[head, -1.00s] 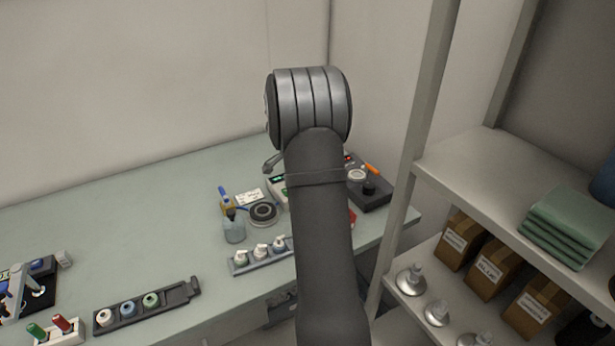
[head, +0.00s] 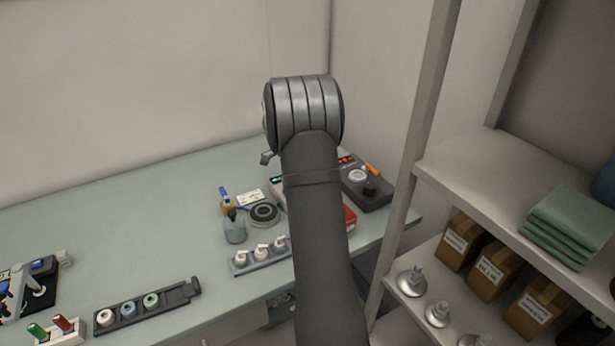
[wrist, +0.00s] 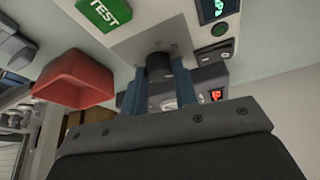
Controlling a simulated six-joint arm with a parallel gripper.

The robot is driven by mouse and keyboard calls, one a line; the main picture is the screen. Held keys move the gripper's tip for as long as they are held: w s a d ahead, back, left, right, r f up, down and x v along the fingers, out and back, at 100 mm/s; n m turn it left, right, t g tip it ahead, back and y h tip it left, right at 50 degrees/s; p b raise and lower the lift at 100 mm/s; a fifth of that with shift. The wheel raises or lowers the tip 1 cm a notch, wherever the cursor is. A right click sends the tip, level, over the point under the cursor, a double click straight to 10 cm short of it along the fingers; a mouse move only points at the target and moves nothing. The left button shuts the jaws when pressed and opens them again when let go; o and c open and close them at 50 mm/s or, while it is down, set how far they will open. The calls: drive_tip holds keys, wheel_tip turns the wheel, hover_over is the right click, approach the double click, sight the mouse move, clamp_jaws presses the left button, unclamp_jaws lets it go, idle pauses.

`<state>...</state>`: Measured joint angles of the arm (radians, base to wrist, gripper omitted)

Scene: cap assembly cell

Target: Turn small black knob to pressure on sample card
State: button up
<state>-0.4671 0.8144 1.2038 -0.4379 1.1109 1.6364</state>
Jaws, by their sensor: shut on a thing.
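In the wrist view the small black knob (wrist: 159,68) sits on the light grey face of a tester. My gripper (wrist: 158,76) has its two blue fingers on either side of the knob and is shut on it. Small marks lie by the knob, too small to read. The tester also has a green TEST button (wrist: 104,12), a lit display (wrist: 214,9) and a red tray (wrist: 76,80). In the head view my arm hides the gripper, the knob and most of the tester; a red part (head: 350,216) shows at the arm's right.
In the head view a dark device (head: 368,190) with an orange stick is right of my arm. A bottle (head: 235,229), a round black dish (head: 264,213) and a rack of white-topped vials (head: 262,257) stand left of it. A shelf (head: 480,180) borders the right side.

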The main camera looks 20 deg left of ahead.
drive_tip(key=o, duration=1)
drive_tip(key=v, duration=1.7)
drive_tip(key=shift+r, duration=0.25)
drive_tip(key=x, duration=1.7)
drive_tip(key=shift+f, duration=0.3)
